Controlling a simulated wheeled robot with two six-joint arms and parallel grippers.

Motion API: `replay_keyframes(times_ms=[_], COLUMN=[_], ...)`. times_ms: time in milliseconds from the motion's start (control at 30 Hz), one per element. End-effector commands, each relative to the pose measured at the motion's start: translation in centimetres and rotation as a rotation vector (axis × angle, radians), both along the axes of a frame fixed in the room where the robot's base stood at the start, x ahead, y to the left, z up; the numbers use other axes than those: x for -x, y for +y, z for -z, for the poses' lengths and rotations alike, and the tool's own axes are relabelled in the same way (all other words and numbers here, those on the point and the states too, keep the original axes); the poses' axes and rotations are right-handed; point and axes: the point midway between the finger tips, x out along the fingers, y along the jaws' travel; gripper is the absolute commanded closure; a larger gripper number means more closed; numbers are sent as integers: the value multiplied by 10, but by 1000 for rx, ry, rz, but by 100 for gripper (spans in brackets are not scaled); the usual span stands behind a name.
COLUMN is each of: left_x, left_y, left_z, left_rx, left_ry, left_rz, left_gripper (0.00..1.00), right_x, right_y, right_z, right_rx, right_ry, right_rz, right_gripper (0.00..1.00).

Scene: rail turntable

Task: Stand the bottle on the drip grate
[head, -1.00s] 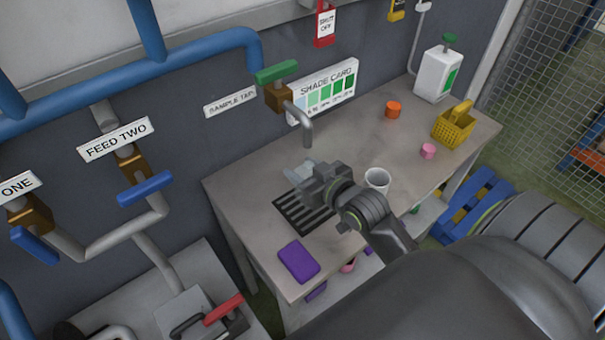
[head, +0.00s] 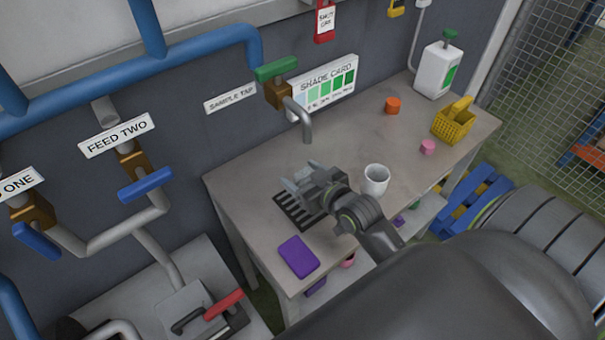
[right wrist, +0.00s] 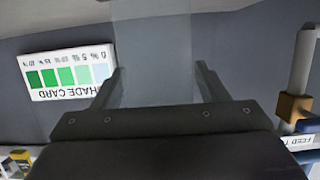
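A clear, see-through bottle (right wrist: 152,50) stands between the fingers of my right gripper (right wrist: 157,68) in the right wrist view; its sides meet both fingertips, and its far end runs out of the top of the picture. In the head view my right gripper (head: 300,175) is over the back part of the dark slotted drip grate (head: 292,211). There the bottle is too faint to make out clearly, so I cannot tell whether its base touches the grate. The gripper hides part of the grate. My left gripper is not in view.
A white cup (head: 376,180) stands just right of the gripper. A purple pad (head: 299,257) lies at the bench's front left. The tap spout (head: 304,124) hangs behind the grate. Pink and orange pieces, a yellow basket (head: 454,122) and a white jug (head: 437,72) stand farther right.

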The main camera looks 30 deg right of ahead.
Motion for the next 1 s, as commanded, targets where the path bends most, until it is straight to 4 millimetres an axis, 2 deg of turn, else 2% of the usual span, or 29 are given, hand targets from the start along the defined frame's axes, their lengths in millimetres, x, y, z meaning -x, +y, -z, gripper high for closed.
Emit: replay_keyframes(times_ms=[300, 367, 467, 800, 1000], left_x=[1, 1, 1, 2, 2], left_y=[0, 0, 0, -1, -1], left_z=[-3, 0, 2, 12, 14], left_rx=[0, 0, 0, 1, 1], left_ry=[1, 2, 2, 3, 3], left_rz=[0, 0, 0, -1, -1], left_gripper=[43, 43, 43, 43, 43], right_x=[0, 5, 18, 82, 106], right_y=[0, -1, -2, -7, -9], right_z=[-5, -4, -7, -26, -35], right_rx=[0, 0, 1, 3, 2], right_ry=[-1, 0, 0, 2, 1], right_rz=[0, 0, 0, -2, -2], right_gripper=[33, 33, 33, 33, 33])
